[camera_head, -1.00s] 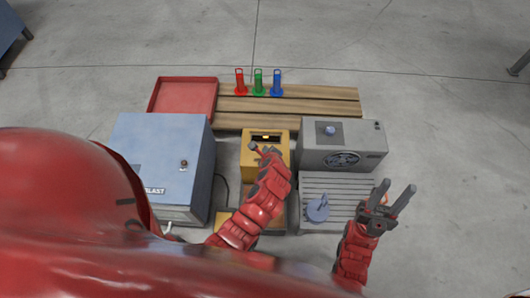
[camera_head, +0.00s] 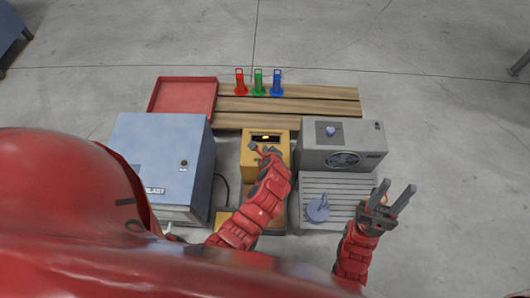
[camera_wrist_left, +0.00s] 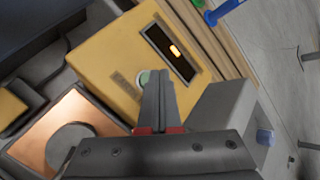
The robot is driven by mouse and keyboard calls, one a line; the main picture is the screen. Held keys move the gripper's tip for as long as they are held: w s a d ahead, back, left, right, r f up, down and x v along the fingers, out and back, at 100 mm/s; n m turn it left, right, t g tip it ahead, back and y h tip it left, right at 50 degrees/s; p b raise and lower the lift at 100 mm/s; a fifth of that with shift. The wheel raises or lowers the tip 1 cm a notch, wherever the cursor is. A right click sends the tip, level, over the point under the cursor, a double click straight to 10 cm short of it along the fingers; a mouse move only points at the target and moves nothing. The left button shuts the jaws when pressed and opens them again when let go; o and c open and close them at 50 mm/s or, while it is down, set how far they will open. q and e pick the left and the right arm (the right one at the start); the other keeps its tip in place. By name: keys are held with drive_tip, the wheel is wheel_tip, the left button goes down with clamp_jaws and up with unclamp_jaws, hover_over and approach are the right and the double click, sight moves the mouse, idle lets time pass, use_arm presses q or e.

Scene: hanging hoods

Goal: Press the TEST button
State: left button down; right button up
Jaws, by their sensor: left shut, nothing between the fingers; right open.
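The yellow box (camera_head: 250,140) stands between the blue cabinet and the grey machine, and has a dark window with a lit orange mark (camera_wrist_left: 175,51). A pale green round button (camera_wrist_left: 143,78) shows on its face in the left wrist view, partly hidden by my left fingers. In the head view my left gripper (camera_head: 263,150) is at the yellow box. My right gripper (camera_head: 396,194) is open and empty.
The blue cabinet (camera_head: 150,150) stands left and the grey machine (camera_head: 318,158) right, close to my left arm. A slatted grey table (camera_head: 345,189) lies below the grey machine. A red tray (camera_head: 184,79) and wooden planks (camera_head: 320,106) with coloured stands lie behind.

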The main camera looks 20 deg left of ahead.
idle(0.4)
use_arm(q)
drive_tip(key=shift+f, duration=0.4)
drive_tip(key=shift+f, duration=0.4)
idle(0.6)
drive_tip(key=shift+r+p, duration=0.1)
drive_tip(key=shift+p, duration=0.2)
drive_tip(key=shift+r+p, duration=0.7)
drive_tip(key=shift+p, duration=0.2)
drive_tip(key=shift+r, duration=0.1)
wheel_tip(320, 180, up, 5)
drive_tip(key=p, duration=0.5)
